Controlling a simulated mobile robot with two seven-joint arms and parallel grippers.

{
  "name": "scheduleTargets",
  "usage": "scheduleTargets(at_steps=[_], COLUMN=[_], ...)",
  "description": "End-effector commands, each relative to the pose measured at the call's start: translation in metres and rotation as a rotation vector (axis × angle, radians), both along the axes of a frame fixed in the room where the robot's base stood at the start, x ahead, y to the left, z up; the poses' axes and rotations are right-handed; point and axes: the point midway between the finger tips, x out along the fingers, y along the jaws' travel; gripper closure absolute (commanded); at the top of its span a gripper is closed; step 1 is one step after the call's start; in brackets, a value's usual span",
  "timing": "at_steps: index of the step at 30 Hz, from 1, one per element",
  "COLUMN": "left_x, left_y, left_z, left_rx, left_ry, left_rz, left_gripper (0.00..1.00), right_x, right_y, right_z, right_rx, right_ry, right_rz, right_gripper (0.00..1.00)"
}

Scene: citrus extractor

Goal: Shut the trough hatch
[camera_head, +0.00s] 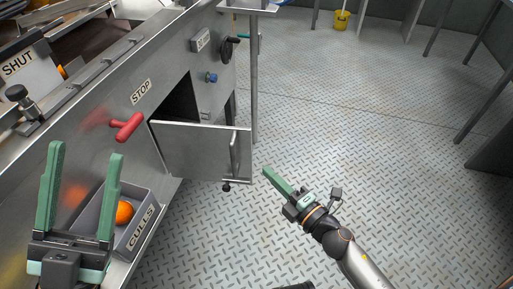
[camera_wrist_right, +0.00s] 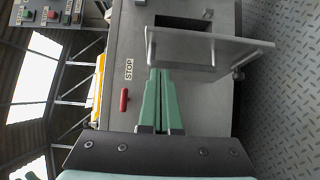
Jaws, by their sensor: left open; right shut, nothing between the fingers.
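The trough hatch (camera_head: 195,150) is a flat steel door standing open, swung out from a dark square opening (camera_head: 178,104) in the machine's side. It has a vertical bar handle (camera_head: 234,153) near its free edge. In the right wrist view the hatch (camera_wrist_right: 240,49) sticks out beyond my fingers, with the opening (camera_wrist_right: 183,22) behind it. My right gripper (camera_head: 268,172) is shut and empty, to the right of the hatch's free edge and apart from it in the head view. My left gripper (camera_head: 85,156) is open and empty at the lower left, near the culls bin.
A grey CULLS bin (camera_head: 147,232) holds an orange (camera_head: 124,212). A red STOP handle (camera_head: 127,126) juts out left of the hatch. A black handwheel (camera_head: 228,48) and a blue knob (camera_head: 210,77) sit beyond it.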

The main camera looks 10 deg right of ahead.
Motion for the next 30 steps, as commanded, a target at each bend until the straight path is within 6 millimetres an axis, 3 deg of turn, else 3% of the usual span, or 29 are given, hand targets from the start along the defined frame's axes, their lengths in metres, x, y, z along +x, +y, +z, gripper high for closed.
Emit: scheduleTargets(at_steps=[11,15,21,30], left_x=[0.0,0.001,0.001,0.001], left_y=[0.0,0.0,0.001,0.0], left_z=[0.0,-0.003,-0.005,-0.005], left_rx=[0.0,-0.001,-0.005,-0.006], left_ry=[0.002,0.004,0.008,0.009], left_rz=[0.002,0.001,-0.001,-0.002], left_gripper=[0.37,0.37,0.37,0.37], right_x=[0.065,0.084,0.098,0.1], right_y=[0.029,0.019,0.014,0.013], right_z=[0.001,0.0,0.0,0.0], right_rx=[0.002,0.0,0.002,0.002], right_ry=[-0.002,0.0,0.001,0.002], right_rz=[0.0,-0.002,-0.001,-0.001], right_gripper=[1.0,1.0,1.0,1.0])
